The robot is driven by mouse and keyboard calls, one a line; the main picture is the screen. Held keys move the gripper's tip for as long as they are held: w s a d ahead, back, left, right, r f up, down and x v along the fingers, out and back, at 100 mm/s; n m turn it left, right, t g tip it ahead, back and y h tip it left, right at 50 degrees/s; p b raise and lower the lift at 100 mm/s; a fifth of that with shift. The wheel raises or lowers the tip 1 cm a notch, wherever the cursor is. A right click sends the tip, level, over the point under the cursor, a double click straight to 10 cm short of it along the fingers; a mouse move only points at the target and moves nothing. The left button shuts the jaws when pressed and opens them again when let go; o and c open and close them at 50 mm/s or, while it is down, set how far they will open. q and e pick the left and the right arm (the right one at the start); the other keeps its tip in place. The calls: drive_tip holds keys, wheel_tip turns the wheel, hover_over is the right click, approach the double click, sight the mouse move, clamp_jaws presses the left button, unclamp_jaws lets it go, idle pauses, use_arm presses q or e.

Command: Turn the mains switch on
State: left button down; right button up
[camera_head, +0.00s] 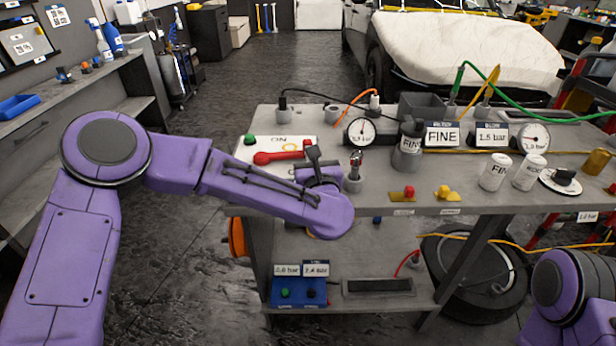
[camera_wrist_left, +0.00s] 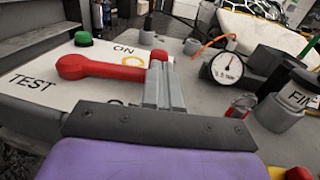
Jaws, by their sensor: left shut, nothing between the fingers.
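The mains switch is a red lever (camera_head: 275,156) on a white panel (camera_head: 245,152) at the bench's left end. In the left wrist view the lever (camera_wrist_left: 100,68) lies sideways, its rounded end to the left. "ON" is printed behind it, with a yellow ring beside the lettering. "TEST" is printed at the left, and a third label in front is mostly hidden by my gripper. My left gripper (camera_head: 313,154) is shut and empty. Its fingers (camera_wrist_left: 160,82) are at the lever's right end; I cannot tell whether they touch it. My right gripper is out of view.
A green button (camera_wrist_left: 83,38) sits at the panel's back left corner. Cables run along the bench's back. Open floor lies left of the bench.

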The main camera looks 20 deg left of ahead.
use_arm(q)
drive_tip(key=b+v, duration=0.4)
drive_tip(key=v, duration=1)
use_arm(e)
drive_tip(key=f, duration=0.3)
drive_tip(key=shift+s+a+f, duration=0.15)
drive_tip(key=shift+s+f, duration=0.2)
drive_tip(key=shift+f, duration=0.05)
drive_tip(key=shift+p, duration=0.3)
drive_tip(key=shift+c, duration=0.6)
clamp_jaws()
use_arm(q)
drive_tip(key=s+a+f+m+g+h, duration=0.2)
drive_tip(key=s+a+f+m, duration=0.1)
drive_tip(key=f+m, duration=0.55)
drive_tip(key=s+a+f+m+g+h, duration=0.1)
drive_tip(key=s+a+f+m+g, duration=0.15)
drive_tip(key=f+m, duration=0.65)
drive_tip(key=s+a+f+m+g+h, duration=0.1)
drive_tip(key=s+a+f+m+h, duration=0.2)
drive_tip(key=f, duration=1)
drive_tip(key=s+a+f+m+g+y, duration=0.1)
drive_tip(key=s+a+f+m+g, duration=0.3)
drive_tip(key=s, duration=0.6)
drive_tip(key=s+a+f+m+g, duration=0.3)
drive_tip(key=s+a+f+m, duration=0.5)
drive_tip(key=s, duration=0.3)
drive_tip(key=shift+s+m+g+y, duration=0.3)
drive_tip(key=shift+m+g+y, duration=0.1)
drive_tip(key=shift+m, duration=0.45)
